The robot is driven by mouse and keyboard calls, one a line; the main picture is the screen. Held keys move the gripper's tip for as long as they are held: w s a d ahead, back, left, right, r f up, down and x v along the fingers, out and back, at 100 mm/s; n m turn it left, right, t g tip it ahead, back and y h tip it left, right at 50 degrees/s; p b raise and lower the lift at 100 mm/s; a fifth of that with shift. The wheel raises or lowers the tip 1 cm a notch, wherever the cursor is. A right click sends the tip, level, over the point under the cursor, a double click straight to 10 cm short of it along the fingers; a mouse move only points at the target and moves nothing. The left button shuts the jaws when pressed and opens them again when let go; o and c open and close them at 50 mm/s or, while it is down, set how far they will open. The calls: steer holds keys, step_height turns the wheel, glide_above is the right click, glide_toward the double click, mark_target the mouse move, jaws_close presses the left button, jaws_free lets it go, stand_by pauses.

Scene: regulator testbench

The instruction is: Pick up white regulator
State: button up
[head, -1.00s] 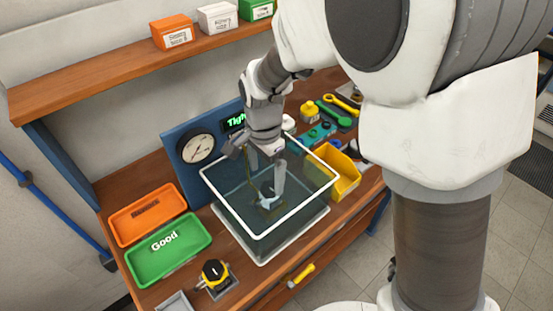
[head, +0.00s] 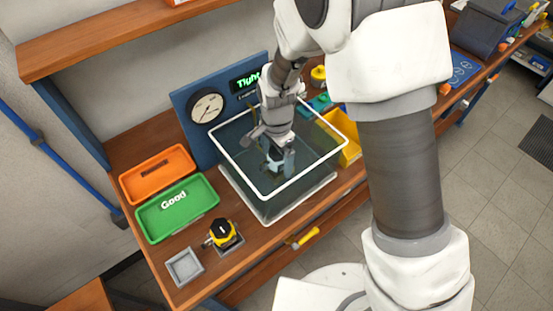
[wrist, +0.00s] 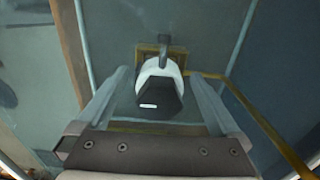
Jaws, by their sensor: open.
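The white regulator (wrist: 160,88) shows in the wrist view as a white body with a dark cap bearing a small white mark. It sits at a brass-coloured fitting inside the clear, white-rimmed tank (head: 243,193). My gripper (wrist: 160,82) is open, with one finger on each side of the regulator; I cannot tell whether they touch it. In the head view my gripper (head: 277,160) reaches down into the tank and mostly hides the regulator.
A blue panel with a round gauge (head: 206,108) and a green-lit display (head: 245,82) stands behind the tank. An orange tray (head: 157,174) and a green "Good" tray (head: 177,208) lie left. A yellow-and-black regulator (head: 222,233) and a grey tray (head: 184,267) are in front. A yellow bin (head: 349,150) is right.

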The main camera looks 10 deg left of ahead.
jaws_close()
stand_by(0.4)
steer(key=shift+r, duration=0.2)
